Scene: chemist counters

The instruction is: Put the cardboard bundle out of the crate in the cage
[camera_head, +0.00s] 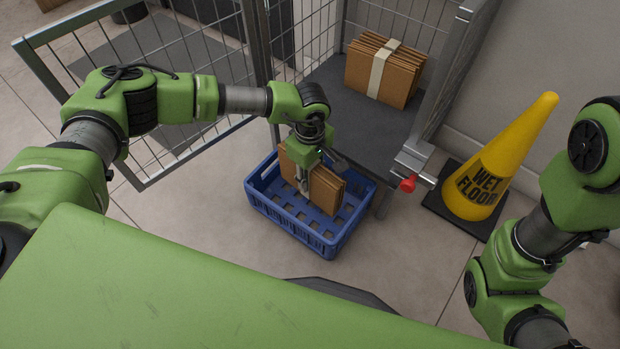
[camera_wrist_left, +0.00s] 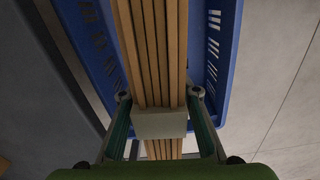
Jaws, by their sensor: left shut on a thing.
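The cardboard bundle (camera_head: 327,188) stands on edge inside the blue crate (camera_head: 292,216) on the floor. My left gripper (camera_head: 304,180) comes down from above and is shut on the bundle near its middle. In the left wrist view, the bundle (camera_wrist_left: 152,60) sits between the two fingers of the gripper (camera_wrist_left: 160,120), at its pale band. The crate's blue wall (camera_wrist_left: 222,50) shows beside it. The cage (camera_head: 335,105) stands open behind the crate, with a dark floor. My right gripper is out of view; only part of its arm shows.
Another banded cardboard bundle (camera_head: 386,72) stands at the back of the cage floor. The open mesh door (camera_head: 150,165) is at the left. A yellow wet-floor cone (camera_head: 499,165) on a black base stands right of the cage. A red knob (camera_head: 408,184) is at the cage's front corner.

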